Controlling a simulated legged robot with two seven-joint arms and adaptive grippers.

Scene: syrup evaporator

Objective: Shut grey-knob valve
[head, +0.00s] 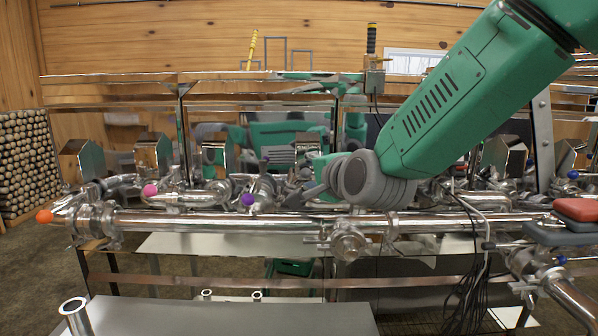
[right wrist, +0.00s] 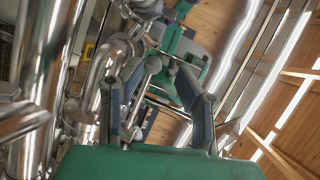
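My right arm comes in from the upper right of the head view, and its gripper (head: 305,190) is low among the steel pipes and valves in front of the evaporator. In the right wrist view the two fingers of my right gripper (right wrist: 158,70) stand apart. A small round grey knob (right wrist: 153,65) shows between the fingertips; I cannot tell whether either finger touches it. In the head view I cannot make out the grey knob, and the hand and wrist cover part of that area. My left gripper is not in view.
Other valve knobs line the pipes: orange (head: 44,216), pink (head: 150,189), purple (head: 247,199) and blue (head: 573,174). A long steel pipe (head: 220,222) runs across below them. A grey table (head: 220,318) is in front. Red and grey pads (head: 575,209) are at right.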

